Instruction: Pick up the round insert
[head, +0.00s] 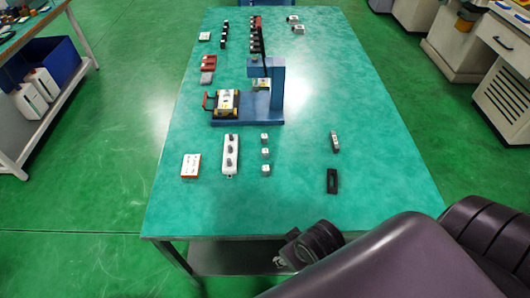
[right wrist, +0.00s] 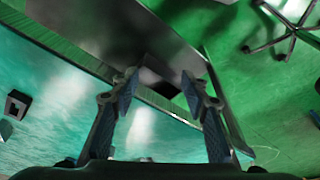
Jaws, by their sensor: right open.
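I cannot tell for sure which part is the round insert. In the head view, candidates are several small dark round pieces on a white strip (head: 230,155) and three small pale blocks (head: 265,153) in a column beside it. My right gripper (right wrist: 157,85) is open and empty, its two fingers spread over the table's edge in the right wrist view. In the head view my right wrist is at the table's near edge, apart from these parts; its fingers are not clear there. My left gripper is out of view.
A blue press (head: 277,85) stands mid-table with a red-handled fixture (head: 226,102). A black slotted piece (head: 332,181) and a grey part (head: 335,142) lie at right. A red-and-white box (head: 190,166) lies at left. The near table strip is clear.

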